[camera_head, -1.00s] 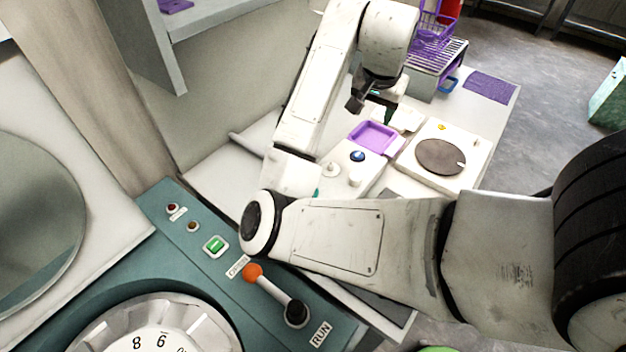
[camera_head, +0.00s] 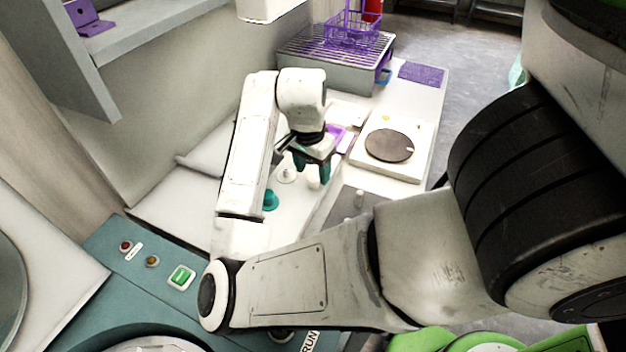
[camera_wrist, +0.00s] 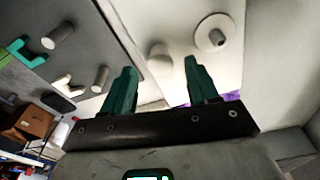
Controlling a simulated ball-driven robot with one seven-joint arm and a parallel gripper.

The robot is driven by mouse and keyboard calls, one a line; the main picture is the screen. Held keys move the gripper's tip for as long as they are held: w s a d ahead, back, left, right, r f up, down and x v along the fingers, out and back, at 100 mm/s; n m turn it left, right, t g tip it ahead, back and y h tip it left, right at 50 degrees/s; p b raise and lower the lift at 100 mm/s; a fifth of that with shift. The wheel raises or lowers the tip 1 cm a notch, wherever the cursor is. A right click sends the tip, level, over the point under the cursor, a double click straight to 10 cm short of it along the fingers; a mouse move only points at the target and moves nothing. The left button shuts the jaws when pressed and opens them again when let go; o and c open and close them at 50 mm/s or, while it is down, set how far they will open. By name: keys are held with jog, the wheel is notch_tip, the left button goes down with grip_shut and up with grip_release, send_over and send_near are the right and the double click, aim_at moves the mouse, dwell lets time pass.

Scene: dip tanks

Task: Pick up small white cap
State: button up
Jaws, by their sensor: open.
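A small white cap (camera_head: 313,184) stands on the white bench top, just beneath my gripper in the head view. In the wrist view the cap (camera_wrist: 160,56) shows as a pale rounded shape between the two teal fingers, near their tips. My gripper (camera_head: 312,170) points down, open and empty. In the wrist view my gripper (camera_wrist: 160,68) has its fingers spread apart on either side of the cap. I cannot tell how much height is left between the fingertips and the cap. Nothing shows as held.
A white disc with a peg (camera_head: 286,175) stands close left of the cap. A teal item (camera_head: 270,200) is nearer. A hot plate (camera_head: 389,146), a purple tray (camera_head: 335,136) and a rack (camera_head: 335,55) lie beyond. A grey plate with pegs (camera_wrist: 115,60) shows in the wrist view.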

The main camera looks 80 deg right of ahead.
jog(key=shift+d+f, duration=0.1)
jog(key=shift+f, duration=1.25)
jog(key=shift+c, duration=0.2)
jog(key=c, duration=1)
jog(key=shift+o, duration=0.2)
jog(key=shift+r, duration=0.1)
